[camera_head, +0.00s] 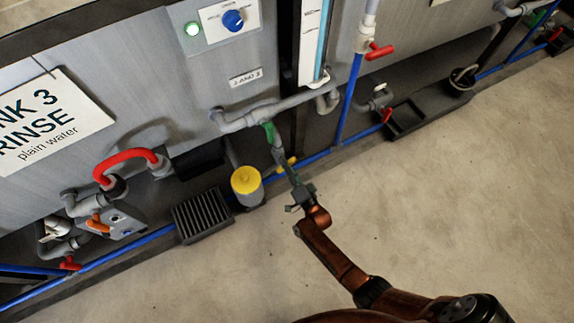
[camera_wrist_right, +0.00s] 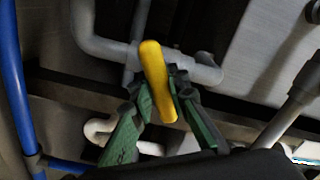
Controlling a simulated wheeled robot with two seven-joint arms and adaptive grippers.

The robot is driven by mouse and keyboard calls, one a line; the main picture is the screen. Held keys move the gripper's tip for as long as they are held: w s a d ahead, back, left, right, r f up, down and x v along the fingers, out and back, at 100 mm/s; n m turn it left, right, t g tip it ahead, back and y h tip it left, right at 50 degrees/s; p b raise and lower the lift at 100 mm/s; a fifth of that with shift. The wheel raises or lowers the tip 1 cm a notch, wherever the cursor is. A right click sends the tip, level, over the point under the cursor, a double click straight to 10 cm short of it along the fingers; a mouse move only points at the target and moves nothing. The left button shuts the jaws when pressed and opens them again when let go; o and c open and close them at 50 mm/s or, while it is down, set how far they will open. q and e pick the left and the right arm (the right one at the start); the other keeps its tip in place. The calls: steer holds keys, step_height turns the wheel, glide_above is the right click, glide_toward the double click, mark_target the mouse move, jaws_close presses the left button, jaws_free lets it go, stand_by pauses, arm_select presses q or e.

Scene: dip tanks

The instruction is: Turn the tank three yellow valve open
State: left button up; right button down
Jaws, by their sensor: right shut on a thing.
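The yellow valve handle (camera_head: 283,163) sits low at the front of the tank beside the blue pipe, partly hidden by my gripper in the head view. In the right wrist view the yellow handle (camera_wrist_right: 154,72) is a long bar standing between the green finger pads. My right gripper (camera_wrist_right: 162,105) is shut on it, with a finger on each side. In the head view my right gripper (camera_head: 287,172) reaches up from the lower right to the handle. The sign (camera_head: 45,120) reading "NK 3 RINSE plain water" is on the tank at left. My left gripper is out of view.
A yellow-topped cylinder (camera_head: 246,185) and a black grate (camera_head: 203,215) stand left of the gripper. A red handle (camera_head: 125,160) and grey pipes (camera_head: 262,113) line the tank front. A blue pipe (camera_head: 130,248) runs along the floor edge. The floor (camera_head: 470,190) at right is clear.

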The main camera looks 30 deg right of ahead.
steer(key=n, duration=0.2)
steer(key=shift+n, duration=0.4)
steer(key=n, duration=0.2)
steer(key=shift+n, duration=0.4)
steer(key=shift+f+n, duration=0.1)
steer(key=shift+n, duration=3.1)
steer(key=c, duration=1.8)
jaws_free()
steer(key=shift+c, duration=0.2)
